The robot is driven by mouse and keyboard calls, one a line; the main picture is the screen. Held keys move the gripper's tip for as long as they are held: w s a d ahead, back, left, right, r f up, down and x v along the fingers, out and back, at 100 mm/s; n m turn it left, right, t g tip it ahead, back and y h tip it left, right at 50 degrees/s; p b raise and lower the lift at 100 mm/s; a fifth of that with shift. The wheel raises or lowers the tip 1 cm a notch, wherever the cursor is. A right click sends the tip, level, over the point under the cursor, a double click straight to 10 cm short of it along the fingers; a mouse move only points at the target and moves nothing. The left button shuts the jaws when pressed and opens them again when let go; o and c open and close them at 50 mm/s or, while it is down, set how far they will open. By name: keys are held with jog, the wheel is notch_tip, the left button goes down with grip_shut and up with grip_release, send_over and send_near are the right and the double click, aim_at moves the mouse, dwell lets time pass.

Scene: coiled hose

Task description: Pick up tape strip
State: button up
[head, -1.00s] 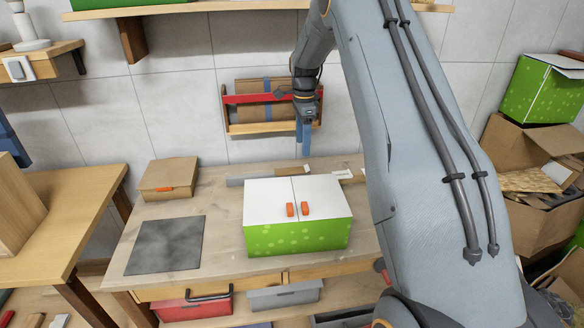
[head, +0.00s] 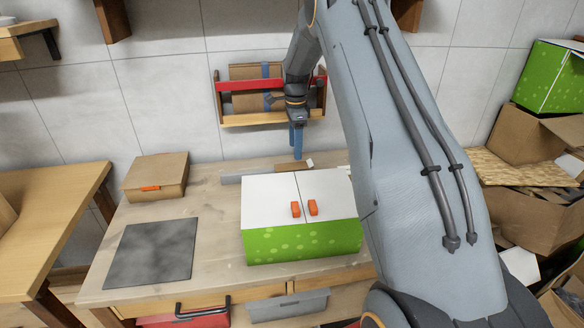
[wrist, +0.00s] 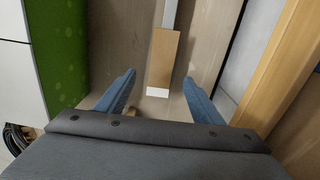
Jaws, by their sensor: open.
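My gripper (head: 297,156) is open and empty at the back of the workbench, fingers pointing down. In the wrist view its two blue fingers (wrist: 159,77) are spread to either side of a brown strip-like piece (wrist: 162,60) with a white end (wrist: 157,92). The same piece (head: 290,168) lies behind the green box in the head view, in line with a long grey bar (head: 245,178). Two small orange pieces (head: 295,209) (head: 313,207) sit on the white lid of the green box (head: 300,243). I cannot tell for certain which of these is the tape strip.
A cardboard box (head: 156,178) and a dark square mat (head: 150,254) are on the left of the workbench (head: 215,228). A wall rack (head: 268,118) hangs close behind my gripper. In the wrist view, the green box's side (wrist: 62,55) stands left of the fingers.

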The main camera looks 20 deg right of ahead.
aim_at(294, 166)
jog(key=shift+d+f+p, duration=0.1)
jog(key=shift+f+p, duration=0.2)
jog(key=shift+f, duration=0.4)
jog(key=shift+w+a+f+p, duration=0.15)
jog(key=shift+f+p, duration=0.4)
jog(key=shift+f, duration=0.65)
jog(key=shift+w+a+f+p, duration=0.15)
jog(key=shift+f+p, duration=0.4)
jog(key=shift+f, duration=0.6)
jog(key=shift+s, duration=0.1)
jog(key=c, duration=1.1)
